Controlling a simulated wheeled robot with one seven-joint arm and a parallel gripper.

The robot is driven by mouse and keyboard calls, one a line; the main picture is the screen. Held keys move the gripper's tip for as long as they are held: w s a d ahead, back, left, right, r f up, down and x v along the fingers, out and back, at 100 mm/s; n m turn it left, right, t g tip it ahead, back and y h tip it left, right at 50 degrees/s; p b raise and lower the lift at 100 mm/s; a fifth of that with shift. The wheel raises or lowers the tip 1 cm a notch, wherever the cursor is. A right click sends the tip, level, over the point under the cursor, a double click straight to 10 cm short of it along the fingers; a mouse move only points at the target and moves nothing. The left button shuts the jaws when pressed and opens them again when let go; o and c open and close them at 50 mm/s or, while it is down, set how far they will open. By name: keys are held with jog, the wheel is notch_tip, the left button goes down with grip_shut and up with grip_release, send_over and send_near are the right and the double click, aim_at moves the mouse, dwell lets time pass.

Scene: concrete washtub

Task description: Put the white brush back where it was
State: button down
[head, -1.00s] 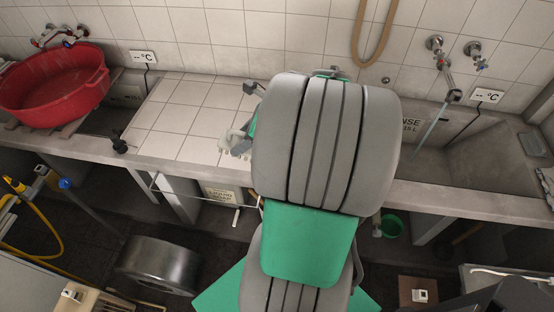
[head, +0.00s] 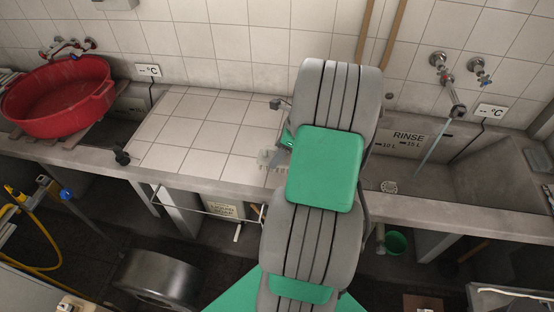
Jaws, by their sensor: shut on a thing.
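The white brush (head: 265,158) shows as a small pale piece with bristles at the left side of my arm, over the right part of the tiled counter. My gripper (head: 277,162) is shut on it. Most of the gripper, and part of the brush, is hidden behind my grey and green arm. I cannot tell whether the brush touches the tiles or hangs just above them.
The tiled counter (head: 200,132) left of my gripper is clear. A red tub (head: 62,98) stands at the far left. The concrete rinse basin (head: 480,165), with running water, lies to the right.

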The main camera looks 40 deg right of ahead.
jog(key=shift+w+d+f, duration=0.1)
jog(key=shift+w+f, duration=0.05)
jog(key=shift+f, duration=0.8)
jog(key=shift+w+d+f, duration=0.1)
jog(key=shift+f, duration=0.8)
jog(key=c, duration=0.5)
grip_release()
jog(key=shift+a, duration=0.1)
